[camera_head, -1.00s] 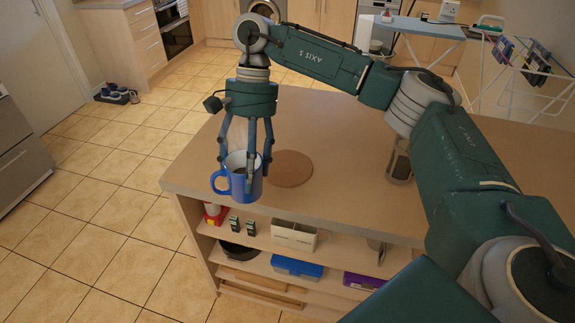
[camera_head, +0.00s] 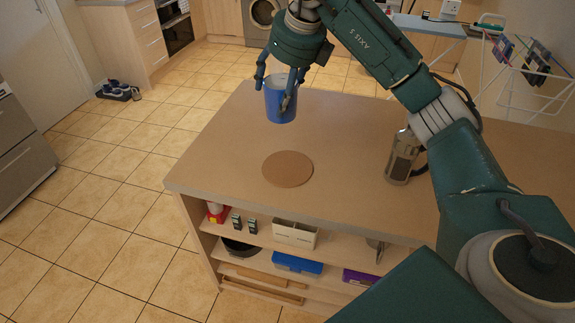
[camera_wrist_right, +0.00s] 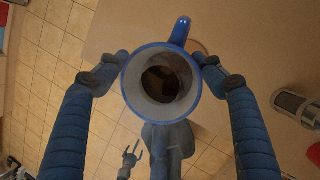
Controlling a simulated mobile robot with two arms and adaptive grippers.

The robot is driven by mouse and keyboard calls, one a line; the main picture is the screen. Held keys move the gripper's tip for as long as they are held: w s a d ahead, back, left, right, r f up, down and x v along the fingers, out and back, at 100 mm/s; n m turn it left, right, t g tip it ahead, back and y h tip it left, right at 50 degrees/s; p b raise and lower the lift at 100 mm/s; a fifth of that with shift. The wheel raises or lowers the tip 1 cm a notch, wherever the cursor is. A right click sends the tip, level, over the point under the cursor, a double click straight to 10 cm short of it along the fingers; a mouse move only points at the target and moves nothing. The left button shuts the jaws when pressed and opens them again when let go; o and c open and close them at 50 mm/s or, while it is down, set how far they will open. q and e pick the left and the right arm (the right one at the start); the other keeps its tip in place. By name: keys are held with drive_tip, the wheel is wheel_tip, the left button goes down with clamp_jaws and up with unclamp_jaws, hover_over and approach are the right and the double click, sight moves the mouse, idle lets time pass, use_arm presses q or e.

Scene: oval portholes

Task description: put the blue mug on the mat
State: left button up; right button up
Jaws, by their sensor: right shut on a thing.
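The blue mug (camera_head: 280,103) is upright between the fingers of my right gripper (camera_head: 280,84), which is shut on it. In the head view the mug is beyond the mat, near the counter's far left side, apart from the mat. The right wrist view looks into the mug (camera_wrist_right: 160,85), with a dark brown inside and its handle towards the top. The round brown mat (camera_head: 287,168) lies bare on the counter; the wrist view shows a sliver beside the handle. A small pronged shape low in the wrist view may be my left gripper, too small to judge.
The wooden counter (camera_head: 345,130) is clear around the mat. A metal-and-dark cylinder (camera_head: 402,157) stands on it to the right. Shelves below hold a white box (camera_head: 294,235) and a blue box (camera_head: 298,263). A drying rack (camera_head: 520,75) stands behind right.

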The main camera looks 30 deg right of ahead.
drive_tip(key=shift+w+d+r+m+h, duration=0.2)
drive_tip(key=shift+d+r+m+h, duration=0.25)
drive_tip(key=shift+d+m, duration=0.5)
drive_tip(key=shift+f+m, duration=0.25)
drive_tip(key=p, duration=0.3)
hover_over(286, 168)
wheel_tip(286, 168, down, 14)
drive_tip(key=shift+f+p, duration=0.55)
drive_tip(key=shift+f, duration=2.1)
drive_tip(key=o, duration=1.6)
drive_tip(key=shift+r, duration=0.1)
